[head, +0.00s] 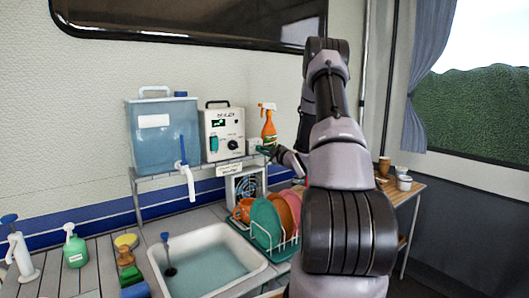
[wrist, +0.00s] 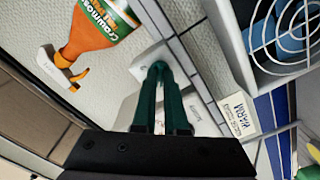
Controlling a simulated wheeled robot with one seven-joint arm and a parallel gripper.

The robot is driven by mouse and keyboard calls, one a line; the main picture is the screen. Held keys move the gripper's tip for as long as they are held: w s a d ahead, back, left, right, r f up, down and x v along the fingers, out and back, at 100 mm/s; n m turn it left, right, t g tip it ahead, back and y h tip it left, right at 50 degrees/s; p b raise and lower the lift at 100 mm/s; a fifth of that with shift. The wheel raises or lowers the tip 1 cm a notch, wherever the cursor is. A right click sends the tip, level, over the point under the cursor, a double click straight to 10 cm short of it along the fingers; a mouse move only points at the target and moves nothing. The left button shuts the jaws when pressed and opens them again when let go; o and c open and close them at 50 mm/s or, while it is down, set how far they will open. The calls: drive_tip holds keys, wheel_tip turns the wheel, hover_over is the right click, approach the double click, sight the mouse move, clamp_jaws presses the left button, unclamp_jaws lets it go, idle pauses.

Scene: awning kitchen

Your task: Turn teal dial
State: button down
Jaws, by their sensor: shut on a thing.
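A small white box (head: 253,146) stands on the shelf beside the control unit. In the wrist view, its white face (wrist: 203,114) shows around my gripper (wrist: 158,70). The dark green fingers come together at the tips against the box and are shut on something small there. The teal dial cannot be told apart from the green fingertips and is mostly hidden between them. In the head view, my gripper (head: 268,150) reaches left to the shelf's right end, just below the spray bottle, and its tips are too small to make out.
An orange spray bottle (head: 268,130) stands close to my gripper; it also shows in the wrist view (wrist: 92,32). A control unit (head: 222,133) and blue water tank (head: 163,135) share the shelf. Below are a fan (head: 246,185), a dish rack with plates (head: 270,225) and a sink (head: 208,262).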

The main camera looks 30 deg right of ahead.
drive_tip(key=m, duration=0.9)
drive_tip(key=shift+a+f+m, duration=0.1)
drive_tip(key=shift+m, duration=0.3)
idle(0.4)
drive_tip(key=c, duration=1)
unclamp_jaws()
drive_tip(key=shift+o, duration=0.2)
drive_tip(key=s+d, duration=0.2)
drive_tip(key=s, duration=0.8)
drive_tip(key=shift+s, duration=0.35)
